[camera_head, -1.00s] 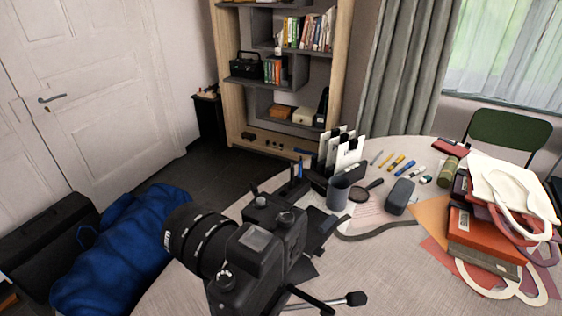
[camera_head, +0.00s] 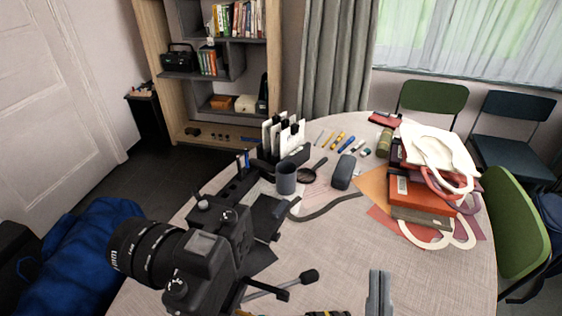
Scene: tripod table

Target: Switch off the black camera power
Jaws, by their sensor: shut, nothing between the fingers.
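The black camera (camera_head: 205,262) stands at the lower left of the head view, on the near part of the table (camera_head: 330,250). Its long lens points left, and dials show on its top. A support with a black-tipped handle (camera_head: 308,277) sticks out to its right. The power switch is too small to make out. My gripper (camera_head: 380,275) shows at the bottom edge, right of the camera and apart from it. Its grey fingers are together and empty.
Behind the camera are a black organiser with white cards (camera_head: 284,138), a grey cup (camera_head: 286,178), a magnifier and a dark case (camera_head: 343,172). Books and a white bag (camera_head: 440,150) are piled at right. Chairs stand beyond the table. A blue bag (camera_head: 80,265) lies at left.

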